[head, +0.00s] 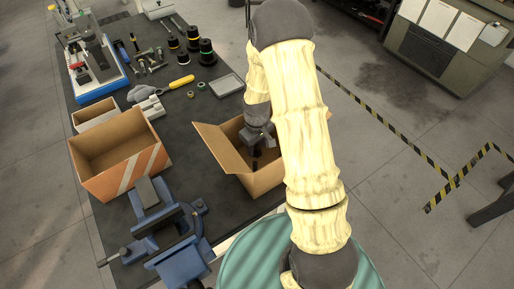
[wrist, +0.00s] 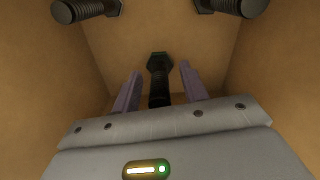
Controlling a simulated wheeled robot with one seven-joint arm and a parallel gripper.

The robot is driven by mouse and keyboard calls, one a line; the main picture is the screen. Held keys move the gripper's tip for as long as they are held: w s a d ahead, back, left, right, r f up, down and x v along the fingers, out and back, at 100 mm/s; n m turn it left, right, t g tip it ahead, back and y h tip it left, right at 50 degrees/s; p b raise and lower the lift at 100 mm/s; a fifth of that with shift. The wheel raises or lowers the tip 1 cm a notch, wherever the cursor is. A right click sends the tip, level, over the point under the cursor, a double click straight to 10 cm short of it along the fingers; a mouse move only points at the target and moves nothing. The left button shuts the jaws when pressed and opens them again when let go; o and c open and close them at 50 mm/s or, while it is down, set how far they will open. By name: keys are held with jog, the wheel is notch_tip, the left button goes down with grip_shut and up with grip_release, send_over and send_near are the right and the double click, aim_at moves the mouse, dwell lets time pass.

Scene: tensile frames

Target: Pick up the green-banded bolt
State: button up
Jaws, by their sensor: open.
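In the wrist view a dark bolt (wrist: 159,66), with a faint green tint at its head, stands between the two fingers of my gripper (wrist: 160,72). The fingers are apart, one on each side of it, with gaps showing. In the head view my gripper (head: 257,150) reaches down into an open cardboard box (head: 270,182). A dark thing shows under it there, too small to identify. Two more dark bolts lie in the box, one at the upper left (wrist: 86,9) and one at the upper right (wrist: 232,7) of the wrist view.
Box walls (wrist: 45,80) rise close on both sides of my gripper. A larger cardboard box (head: 115,160) stands left, with a blue vise (head: 165,225) in front. A yellow-handled tool (head: 180,82), a grey tray (head: 226,85) and black spools (head: 207,52) lie farther back.

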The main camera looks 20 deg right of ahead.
jog(key=shift+c, duration=0.3)
grip_shut()
notch_tip(320, 180, up, 10)
jog(key=shift+r+b, duration=0.1)
jog(key=shift+b, duration=0.3)
dwell(0.6)
notch_tip(320, 180, up, 15)
jog(key=p, duration=2.1)
